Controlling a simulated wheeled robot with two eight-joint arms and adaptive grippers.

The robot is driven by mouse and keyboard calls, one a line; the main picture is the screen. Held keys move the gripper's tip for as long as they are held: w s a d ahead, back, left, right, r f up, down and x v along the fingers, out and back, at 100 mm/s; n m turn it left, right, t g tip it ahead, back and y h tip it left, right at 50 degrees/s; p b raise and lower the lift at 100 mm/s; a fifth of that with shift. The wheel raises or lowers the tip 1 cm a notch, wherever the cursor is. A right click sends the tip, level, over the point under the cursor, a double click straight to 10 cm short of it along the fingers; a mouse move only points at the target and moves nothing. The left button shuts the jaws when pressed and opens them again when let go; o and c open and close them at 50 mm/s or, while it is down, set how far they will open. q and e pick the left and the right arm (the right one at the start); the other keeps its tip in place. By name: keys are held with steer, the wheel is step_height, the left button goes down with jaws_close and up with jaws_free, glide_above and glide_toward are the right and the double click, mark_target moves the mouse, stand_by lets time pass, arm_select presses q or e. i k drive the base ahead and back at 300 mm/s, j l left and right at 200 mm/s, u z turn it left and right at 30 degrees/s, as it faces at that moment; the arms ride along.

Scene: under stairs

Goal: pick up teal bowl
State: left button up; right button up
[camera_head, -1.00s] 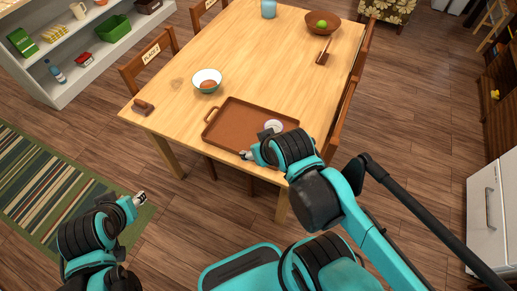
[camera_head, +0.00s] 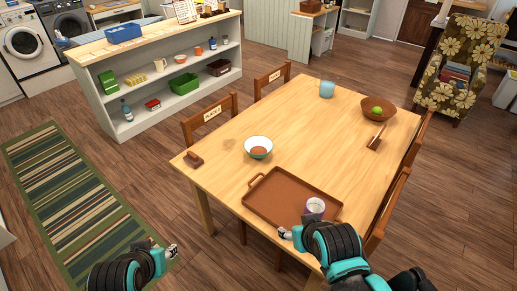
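The teal bowl (camera_head: 258,150), white inside with a teal outer side, stands upright on the wooden table (camera_head: 318,122) near its left edge. Something brown (camera_head: 258,152) lies in it. My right gripper (camera_head: 284,233) appears by the near edge of the brown tray, apart from the bowl and to its lower right. My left gripper (camera_head: 172,250) is over the floor, left of the table and well away from the bowl. Both grippers are too small here to show whether their fingers are open.
The brown tray (camera_head: 268,200) holds a white cup (camera_head: 315,206). A brown block-like item (camera_head: 194,160) lies left of the bowl. A blue mug (camera_head: 327,89), wooden bowl (camera_head: 390,108) and brush-like tool (camera_head: 376,138) stand farther back. Chairs (camera_head: 210,116) flank the table.

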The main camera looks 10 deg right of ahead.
mark_target(257, 146)
steer(key=i+j+z, duration=0.45)
steer(key=i+j, duration=0.15)
steer(key=i, duration=0.2)
steer(key=i+j+z, duration=0.45)
steer(key=i+j, duration=0.3)
steer(key=j, duration=0.1)
